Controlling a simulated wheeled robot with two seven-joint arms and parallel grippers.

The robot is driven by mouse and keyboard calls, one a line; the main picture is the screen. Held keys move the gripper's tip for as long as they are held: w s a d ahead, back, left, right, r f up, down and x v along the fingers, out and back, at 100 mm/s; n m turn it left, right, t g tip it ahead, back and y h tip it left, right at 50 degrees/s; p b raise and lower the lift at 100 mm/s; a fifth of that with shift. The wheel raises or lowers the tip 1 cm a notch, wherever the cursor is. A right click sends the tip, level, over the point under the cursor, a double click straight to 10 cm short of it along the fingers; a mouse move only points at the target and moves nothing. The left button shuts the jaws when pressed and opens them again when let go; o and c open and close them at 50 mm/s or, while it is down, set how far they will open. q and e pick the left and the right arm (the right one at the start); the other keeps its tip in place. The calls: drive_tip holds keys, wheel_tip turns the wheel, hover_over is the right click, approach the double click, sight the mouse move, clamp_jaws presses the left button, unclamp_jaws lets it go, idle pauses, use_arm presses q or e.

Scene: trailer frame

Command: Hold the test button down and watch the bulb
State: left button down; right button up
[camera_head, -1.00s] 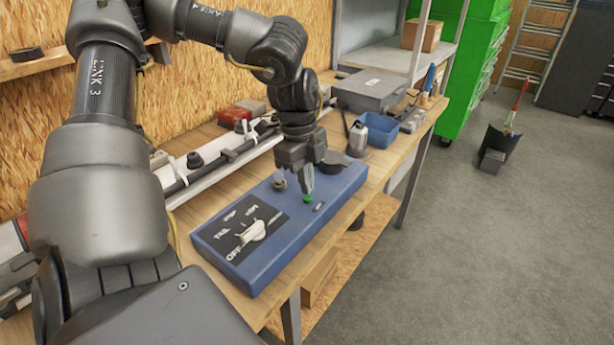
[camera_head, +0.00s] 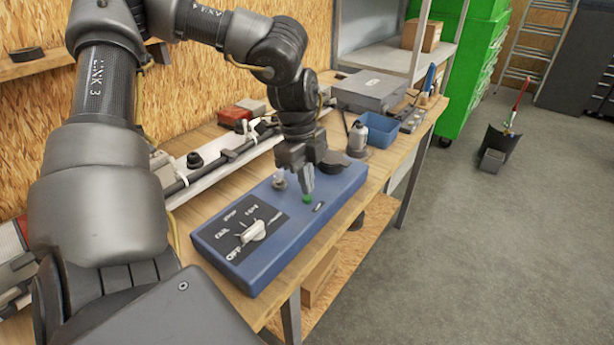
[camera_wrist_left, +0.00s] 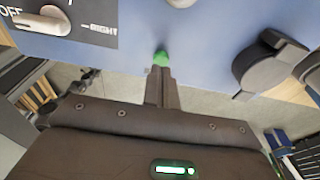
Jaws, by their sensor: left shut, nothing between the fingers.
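The blue test box (camera_head: 335,205) lies on the workbench. Its green button (camera_head: 307,199) is on the top face; it also shows in the left wrist view (camera_wrist_left: 161,57). My left gripper (camera_head: 307,193) is shut and empty, pointing down with its fingertips at the green button. They look to be touching it; how far it is pressed I cannot tell. A small clear bulb (camera_head: 279,180) stands on the box left of the gripper; I see no clear glow. A white selector knob (camera_head: 254,232) sits on a black labelled panel (camera_head: 240,236). My right gripper is out of view.
A black round part (camera_head: 331,164) sits at the box's far end. Behind are a blue bin (camera_head: 378,129), a grey case (camera_head: 369,92) and a red item (camera_head: 235,115). A long white rail (camera_head: 215,158) lies along the wall side. Open floor (camera_head: 480,240) is at right.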

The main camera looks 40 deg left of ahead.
use_arm(q)
drive_tip(key=shift+f, duration=0.1)
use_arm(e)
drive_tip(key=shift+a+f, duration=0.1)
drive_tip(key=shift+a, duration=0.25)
use_arm(q)
drive_tip(key=shift+f, duration=0.15)
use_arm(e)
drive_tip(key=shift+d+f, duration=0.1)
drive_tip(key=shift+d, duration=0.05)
